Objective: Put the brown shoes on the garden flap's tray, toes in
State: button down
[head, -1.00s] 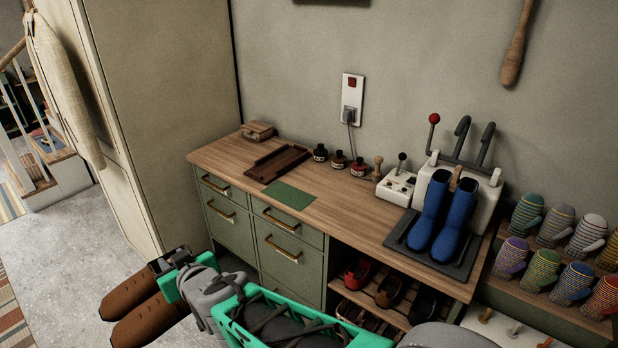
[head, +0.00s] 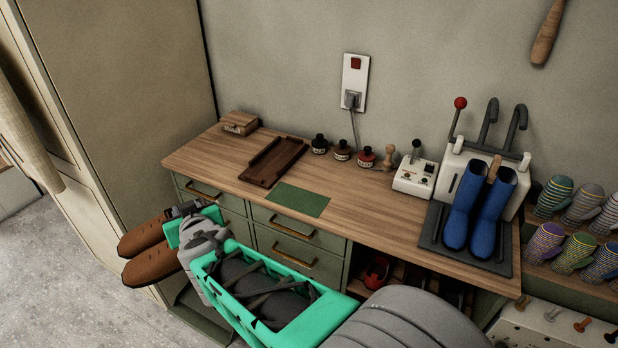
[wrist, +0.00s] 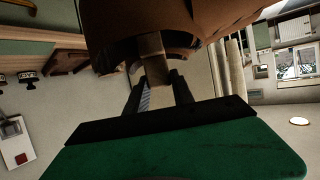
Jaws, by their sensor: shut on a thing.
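The pair of brown shoes (head: 150,262) is held off the floor at the left end of the bench, toes pointing left in the head view. My gripper (head: 184,210) is shut on the shoes at their heel end. In the wrist view my gripper (wrist: 157,75) has its fingers at the opening of a brown shoe (wrist: 105,50), which fills the top of the picture. A dark brown wooden tray (head: 272,165) lies empty on the bench; I cannot tell whether it belongs to the garden flap. No flap is clearly recognisable.
The wooden bench (head: 375,212) has green drawers below. A tall cream cabinet (head: 120,90) stands close behind the shoes.

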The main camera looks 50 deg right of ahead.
jog(key=s+d+r+m+g+h, duration=0.3)
jog(key=s+d+m, duration=0.1)
jog(key=s+d, duration=0.45)
jog(key=s+d+r+m+g+h, duration=0.2)
jog(key=s+d+m+g+h, duration=0.15)
jog(key=s+d, duration=0.45)
jog(key=s+d+r+m+g+h, duration=0.25)
jog(key=s+d+m+g, duration=0.2)
jog(key=s+d, duration=0.4)
jog(key=shift+t, duration=0.4)
jog(key=w+d+f+p, duration=0.1)
jog(key=d+f, duration=0.3)
jog(key=d, duration=0.1)
jog(key=w+d+f+p, duration=0.1)
jog(key=w+d+f, duration=0.1)
jog(key=d+f, duration=0.2)
jog(key=w+d+f+p, duration=0.2)
jog(key=d+f, duration=0.2)
jog(key=d, duration=0.1)
jog(key=shift+d, duration=0.3)
jog(key=shift+f, duration=0.1)
jog(key=shift+f, duration=0.15)
jog(key=c, duration=1.1)
grip_release()
